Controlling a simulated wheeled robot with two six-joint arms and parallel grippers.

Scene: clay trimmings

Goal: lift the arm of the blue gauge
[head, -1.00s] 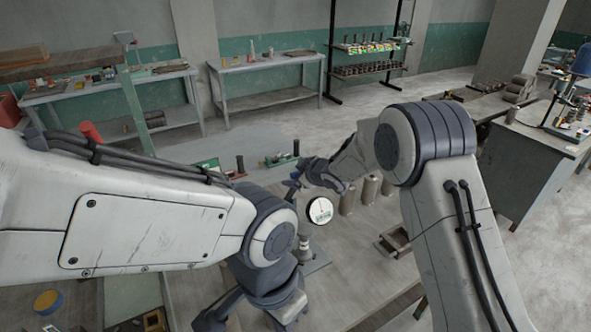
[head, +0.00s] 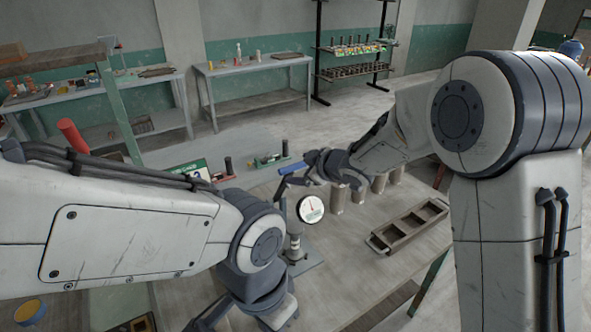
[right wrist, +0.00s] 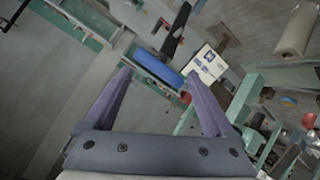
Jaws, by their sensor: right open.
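The gauge shows in the head view as a round white dial (head: 311,209) with a red mark, on a metal stand (head: 295,245) on the bench. Its blue arm (head: 291,168) sticks out above and left of the dial. My right gripper (head: 300,175) is open beside the arm. In the right wrist view, the blue arm (right wrist: 169,76) lies across the gap at the tips of my open right fingers (right wrist: 158,74); contact cannot be told. My left gripper (head: 214,318) is low at the bottom edge, partly hidden by its own arm; its opening is unclear.
Several grey cylinders (head: 378,184) stand behind the gauge. A divided metal tray (head: 410,226) lies to its right. A green-edged box (head: 195,171) and small dark items are behind left. Bare bench lies between gauge and tray.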

